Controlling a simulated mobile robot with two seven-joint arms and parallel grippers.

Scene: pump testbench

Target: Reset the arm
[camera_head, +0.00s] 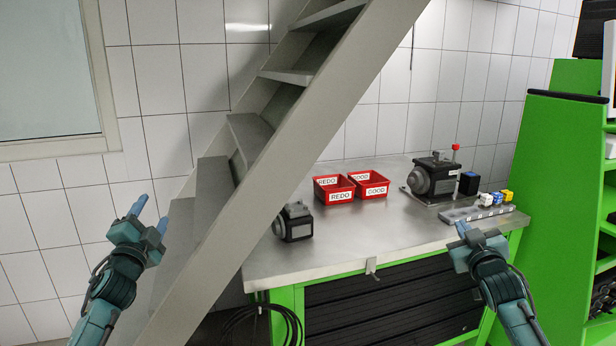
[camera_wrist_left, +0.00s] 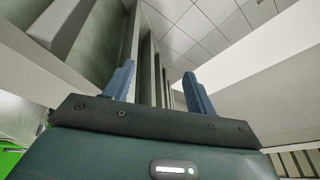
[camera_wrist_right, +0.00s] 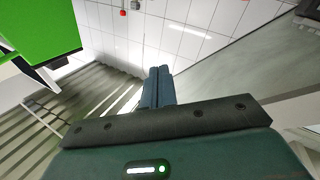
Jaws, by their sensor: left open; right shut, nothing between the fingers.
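My left gripper (camera_head: 150,215) is at the left of the head view, raised in front of the staircase, apart from the workbench. Its two blue fingers are spread and empty, which also shows in the left wrist view (camera_wrist_left: 158,88). My right gripper (camera_head: 462,229) is at the front right edge of the workbench in the head view. Its fingers are together with nothing between them, as the right wrist view (camera_wrist_right: 158,88) shows. Both forearms come up from the lower edge of the head view.
A grey staircase (camera_head: 285,120) slants across the left of the steel workbench (camera_head: 365,235). On the bench are red REDO (camera_head: 338,196) and GOOD (camera_head: 375,191) bins, a pump (camera_head: 295,222), a pump testbench (camera_head: 435,178) and a rack (camera_head: 478,212) with small blocks. A green shelf (camera_head: 560,160) stands right.

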